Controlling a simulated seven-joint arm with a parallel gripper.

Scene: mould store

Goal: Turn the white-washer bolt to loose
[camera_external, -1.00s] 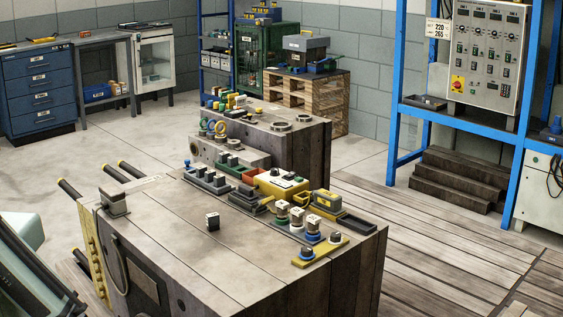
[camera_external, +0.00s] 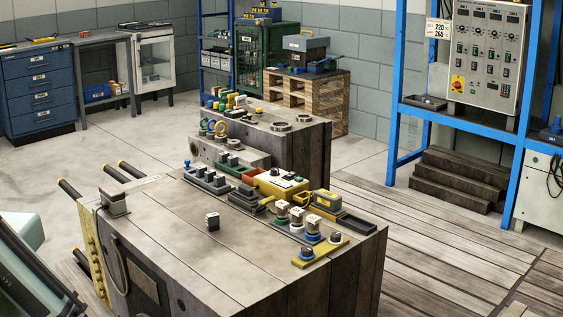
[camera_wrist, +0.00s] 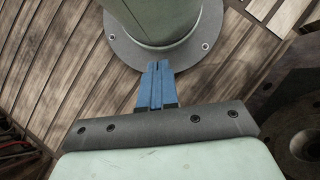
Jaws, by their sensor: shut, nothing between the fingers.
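Three bolts with pale block heads stand in a row on a dark strip near the right edge of the big steel mould block (camera_external: 190,235). The rear one has a green washer (camera_external: 281,220), the front one a blue washer (camera_external: 313,238). The middle bolt (camera_external: 297,215) appears to have the white washer; its turn position is too small to read. My gripper (camera_wrist: 157,68) shows in the wrist view with its blue fingers together and empty. It points at a green round column on a bolted flange, away from the bolts, which are outside the wrist view.
A yellow plate (camera_external: 318,253) with dark knobs lies in front of the bolts. A small dark cube (camera_external: 212,221) stands alone; the block's left top is otherwise mostly clear.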

